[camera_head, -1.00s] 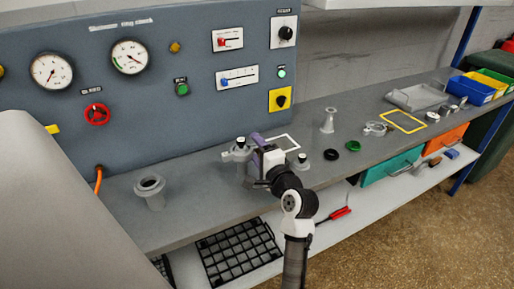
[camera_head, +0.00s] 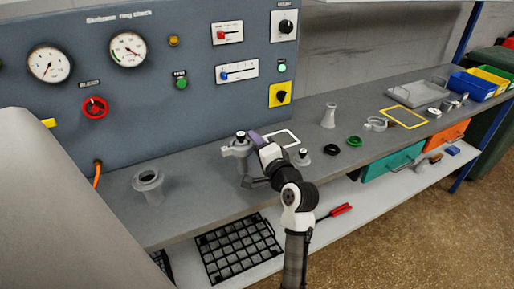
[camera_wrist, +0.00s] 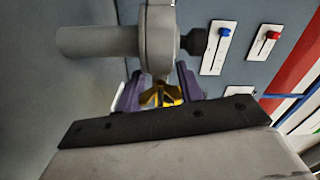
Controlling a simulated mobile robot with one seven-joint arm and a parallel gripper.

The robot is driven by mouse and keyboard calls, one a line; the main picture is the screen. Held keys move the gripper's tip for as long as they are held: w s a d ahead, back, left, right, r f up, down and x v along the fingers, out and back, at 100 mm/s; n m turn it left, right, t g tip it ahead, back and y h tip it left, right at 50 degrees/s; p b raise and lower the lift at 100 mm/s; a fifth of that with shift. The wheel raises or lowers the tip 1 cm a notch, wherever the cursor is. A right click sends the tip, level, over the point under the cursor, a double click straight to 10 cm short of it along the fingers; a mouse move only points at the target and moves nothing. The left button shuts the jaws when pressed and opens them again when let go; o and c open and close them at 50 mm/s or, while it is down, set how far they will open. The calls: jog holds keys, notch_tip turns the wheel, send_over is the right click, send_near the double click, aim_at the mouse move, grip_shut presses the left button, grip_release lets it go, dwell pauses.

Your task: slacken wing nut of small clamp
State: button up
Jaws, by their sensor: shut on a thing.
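The small clamp (camera_wrist: 159,38) is a grey ring around a grey pipe fitting in the wrist view; it also shows on the bench in the head view (camera_head: 236,149), partly behind my wrist. Its wing nut (camera_wrist: 162,96) is brass-yellow. My gripper (camera_wrist: 162,84) has purple fingers, one on each side of the wing nut, and is shut on it. In the head view my gripper (camera_head: 255,141) is beside the fitting, its fingertips largely hidden. The nut's threads cannot be made out.
A grey flanged pipe stub (camera_head: 149,186) stands left on the bench. A black-topped piece (camera_head: 302,156), a black ring (camera_head: 331,150), a green ring (camera_head: 354,141), a loose clamp ring (camera_head: 376,124) and a conical piece (camera_head: 328,115) lie to the right. The control panel (camera_head: 150,90) rises behind.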

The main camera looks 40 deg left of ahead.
jog(key=shift+n, duration=0.9)
jog(key=o, duration=1)
jog(key=b+v, duration=0.3)
jog(key=v, duration=1.1)
jog(key=shift+a, duration=0.1)
